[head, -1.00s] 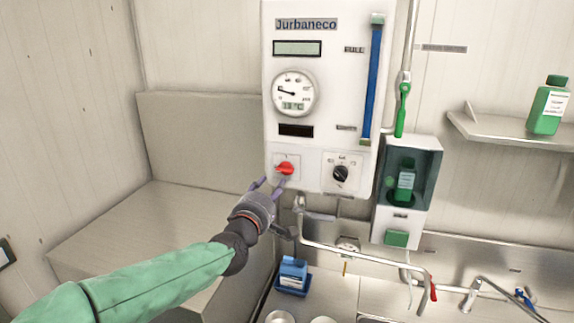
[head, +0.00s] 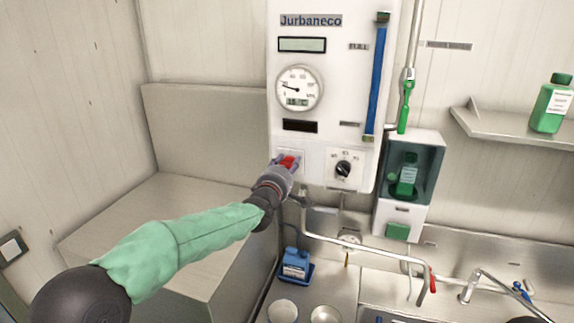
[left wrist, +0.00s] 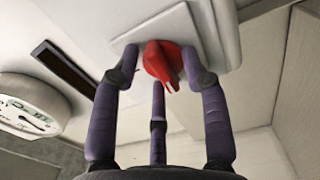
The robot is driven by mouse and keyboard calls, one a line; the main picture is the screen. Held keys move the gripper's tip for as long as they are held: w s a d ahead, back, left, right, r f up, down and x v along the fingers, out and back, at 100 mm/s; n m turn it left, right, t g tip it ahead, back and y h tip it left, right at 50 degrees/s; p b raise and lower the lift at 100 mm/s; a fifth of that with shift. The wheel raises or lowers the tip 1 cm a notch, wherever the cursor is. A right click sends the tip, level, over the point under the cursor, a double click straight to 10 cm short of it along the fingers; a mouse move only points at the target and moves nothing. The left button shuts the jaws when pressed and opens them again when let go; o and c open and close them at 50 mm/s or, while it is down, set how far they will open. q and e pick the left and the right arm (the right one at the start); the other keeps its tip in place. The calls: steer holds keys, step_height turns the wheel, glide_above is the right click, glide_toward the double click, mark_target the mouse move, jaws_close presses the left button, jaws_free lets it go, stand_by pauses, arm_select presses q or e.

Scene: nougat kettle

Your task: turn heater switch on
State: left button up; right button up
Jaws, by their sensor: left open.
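The red heater switch (head: 288,161) is a rotary knob on a pale square plate, low on the left of the white control panel (head: 330,100). My left gripper (head: 283,164) is at the knob and hides part of it in the head view. In the left wrist view the red knob (left wrist: 163,62) sits between the spread purple fingers of my left gripper (left wrist: 160,80). The fingers are open around it. I cannot tell whether any finger touches it. My right gripper is not in view.
A black selector knob (head: 343,169) is on the panel to the right. A round gauge (head: 298,88) is above. A green bottle dispenser (head: 408,185) hangs at the right, and pipes run below. A blue container (head: 295,265) stands on the counter. A beige block (head: 150,235) is at the left.

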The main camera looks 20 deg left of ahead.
arm_select(q)
jaws_close()
stand_by(0.4)
steer(key=m+b, duration=0.1)
steer(key=m, duration=0.2)
steer(key=shift+f, duration=0.1)
steer(key=m, duration=0.2)
steer(key=shift+d+m, duration=0.1)
steer(key=shift+m, duration=0.2)
steer(key=m, duration=0.5)
steer(key=shift+d+m, duration=0.1)
steer(key=shift+m, duration=0.2)
steer(key=m+p, duration=0.1)
steer(key=m, duration=0.2)
steer(key=m+p, duration=0.1)
steer(key=m, duration=0.2)
steer(key=shift+f+m, duration=0.2)
steer(key=shift+m, duration=0.1)
